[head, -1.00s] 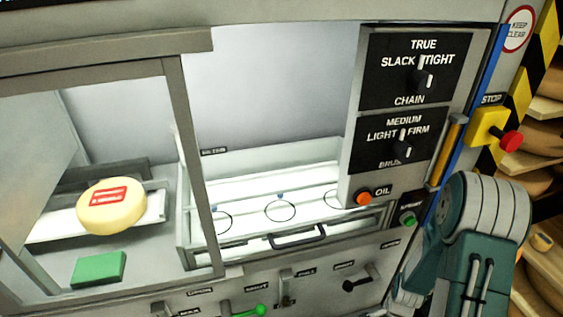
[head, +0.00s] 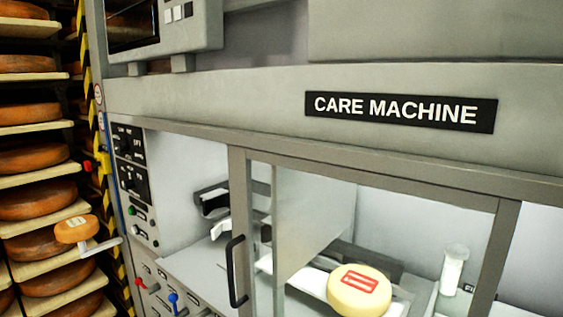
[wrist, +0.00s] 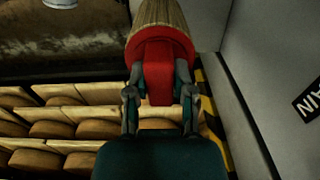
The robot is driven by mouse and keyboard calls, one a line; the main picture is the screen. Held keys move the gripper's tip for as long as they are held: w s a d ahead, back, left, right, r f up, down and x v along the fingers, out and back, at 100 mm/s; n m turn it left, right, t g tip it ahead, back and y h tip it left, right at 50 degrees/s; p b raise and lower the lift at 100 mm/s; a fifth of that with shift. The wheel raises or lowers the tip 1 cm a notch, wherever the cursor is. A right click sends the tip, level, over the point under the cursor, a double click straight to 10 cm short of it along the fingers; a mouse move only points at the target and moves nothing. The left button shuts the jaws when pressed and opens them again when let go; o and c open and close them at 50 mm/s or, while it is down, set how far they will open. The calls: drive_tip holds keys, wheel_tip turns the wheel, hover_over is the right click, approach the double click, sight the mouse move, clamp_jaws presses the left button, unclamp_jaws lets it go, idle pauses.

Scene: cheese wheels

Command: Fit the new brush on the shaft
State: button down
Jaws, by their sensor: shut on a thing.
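My gripper (wrist: 158,98) shows only in the wrist view. It is shut on the brush, by its red block-shaped body (wrist: 158,72). The brush's tan bristles (wrist: 160,14) point away from the fingers, toward the top of the picture. In the head view, the care machine (head: 205,115) has a framed clear panel and an open bay at its left. Dark and white fittings (head: 213,203) show inside that bay; I cannot tell whether the shaft is among them. No shaft can be made out clearly in either view.
A pale cheese wheel (head: 360,291) with a red label lies inside the machine behind the panel. A dark handle (head: 236,271) stands out from the frame. A control panel (head: 130,165) and levers (head: 173,300) are at the left. Shelves of cheese wheels (head: 38,203) stand beside the machine.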

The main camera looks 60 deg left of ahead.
drive_tip(key=shift+r, duration=4)
drive_tip(key=shift+r, duration=1.4)
